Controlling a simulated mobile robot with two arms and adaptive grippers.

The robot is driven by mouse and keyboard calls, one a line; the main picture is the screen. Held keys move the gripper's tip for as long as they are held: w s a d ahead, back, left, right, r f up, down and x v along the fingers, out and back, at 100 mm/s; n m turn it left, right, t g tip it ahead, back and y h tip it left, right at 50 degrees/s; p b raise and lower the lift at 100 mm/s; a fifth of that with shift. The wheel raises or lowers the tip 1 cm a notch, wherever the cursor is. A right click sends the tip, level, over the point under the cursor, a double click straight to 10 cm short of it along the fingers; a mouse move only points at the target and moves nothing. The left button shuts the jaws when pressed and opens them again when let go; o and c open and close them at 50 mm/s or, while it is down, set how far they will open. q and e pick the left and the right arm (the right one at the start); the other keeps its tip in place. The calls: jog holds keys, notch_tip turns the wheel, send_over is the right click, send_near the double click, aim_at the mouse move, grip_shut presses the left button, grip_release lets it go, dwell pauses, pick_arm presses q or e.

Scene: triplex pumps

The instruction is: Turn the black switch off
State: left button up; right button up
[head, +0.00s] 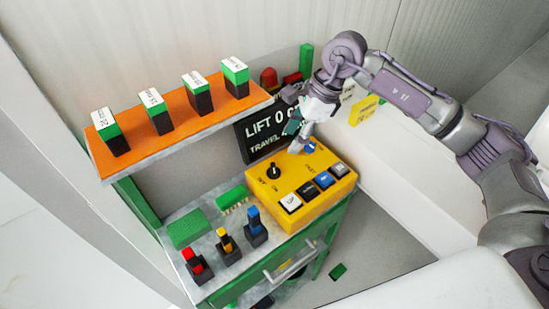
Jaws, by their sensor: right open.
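The black switch (273,171) is a small round knob on the top left of the yellow control box (318,207). A light mark shows on it, and small lettering is printed just below; I cannot read its setting surely. My right gripper (302,147) comes down from the upper right over the back edge of the yellow box, behind and to the right of the switch and apart from it. It is open and holds nothing that I can see. A small blue patch shows at its fingertips; I cannot tell what it is. My left gripper is not in view.
White, black and blue buttons (307,191) line the box's front. A dark display (268,132) reading "LIFT 0" stands behind it. Red, yellow and blue connectors (226,242) stand on the grey bench at left. An orange shelf (137,143) carries several green-and-black blocks.

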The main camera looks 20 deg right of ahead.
jog(key=p, duration=0.2)
send_over(274, 167)
jog(key=d, duration=0.2)
jog(key=f, duration=0.5)
jog(key=shift+s+f, duration=0.1)
jog(key=shift+s, duration=0.25)
jog(key=x, duration=0.4)
jog(key=shift+w+f+p, duration=0.1)
jog(key=shift+f+p, duration=0.2)
jog(key=shift+p, duration=0.1)
jog(key=shift+f, duration=0.25)
jog(key=shift+c, duration=1)
jog(key=c, duration=0.7)
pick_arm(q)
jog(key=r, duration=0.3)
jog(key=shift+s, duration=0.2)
pick_arm(e)
jog(key=shift+o, duration=0.2)
